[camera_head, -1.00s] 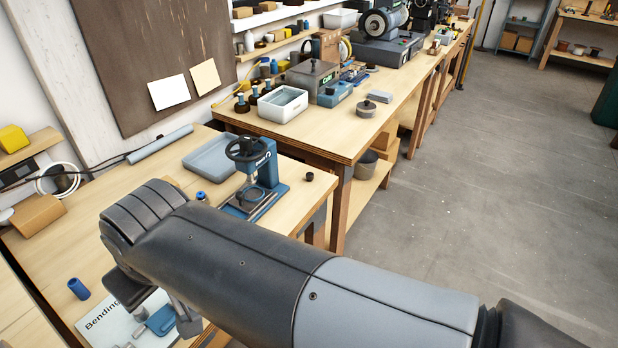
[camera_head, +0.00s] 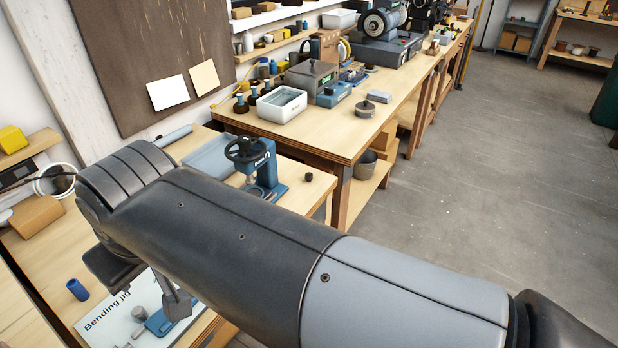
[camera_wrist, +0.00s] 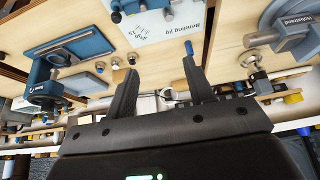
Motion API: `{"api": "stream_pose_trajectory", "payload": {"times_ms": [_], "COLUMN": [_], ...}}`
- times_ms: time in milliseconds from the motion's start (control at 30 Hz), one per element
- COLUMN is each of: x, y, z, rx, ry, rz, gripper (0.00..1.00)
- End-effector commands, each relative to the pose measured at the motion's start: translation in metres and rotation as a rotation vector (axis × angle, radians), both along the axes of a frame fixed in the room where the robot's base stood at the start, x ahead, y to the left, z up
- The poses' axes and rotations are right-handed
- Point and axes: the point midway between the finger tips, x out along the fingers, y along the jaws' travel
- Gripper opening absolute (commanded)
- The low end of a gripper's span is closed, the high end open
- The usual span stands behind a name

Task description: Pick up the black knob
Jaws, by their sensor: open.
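A small black knob (camera_head: 308,177) stands on the wooden bench near its right edge, just right of the blue press (camera_head: 262,170). I cannot pick the knob out in the wrist view. My gripper (camera_wrist: 160,72) is open, with nothing between its two fingers. In the head view my forearm crosses the picture and hides most of the gripper, which hangs over the left bench near the bending jig. It is well to the left of the knob and apart from it. The press also shows in the wrist view (camera_wrist: 44,88), to the left of the fingers.
The bending jig board (camera_head: 110,312) and a blue cylinder (camera_head: 77,289) lie at the near left. A white bin (camera_head: 282,105) stands on the farther bench. The floor on the right is clear.

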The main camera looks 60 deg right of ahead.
Motion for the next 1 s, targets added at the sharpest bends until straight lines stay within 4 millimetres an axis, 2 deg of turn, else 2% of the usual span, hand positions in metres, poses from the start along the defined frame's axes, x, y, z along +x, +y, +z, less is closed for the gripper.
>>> {"api": "stream_pose_trajectory", "payload": {"times_ms": [33, 267, 467, 733, 1000], "x": [0.005, 0.052, 0.094, 0.135, 0.143], "y": [-0.004, -0.052, -0.117, -0.231, -0.359], "z": [0.014, 0.044, 0.067, 0.08, 0.07], "rx": [0.003, 0.035, 0.065, 0.104, 0.136], "ry": [0.004, 0.074, 0.139, 0.222, 0.307], "rz": [-0.011, -0.12, -0.232, -0.387, -0.533], "gripper": [0.49, 0.49, 0.49, 0.49, 0.49]}}
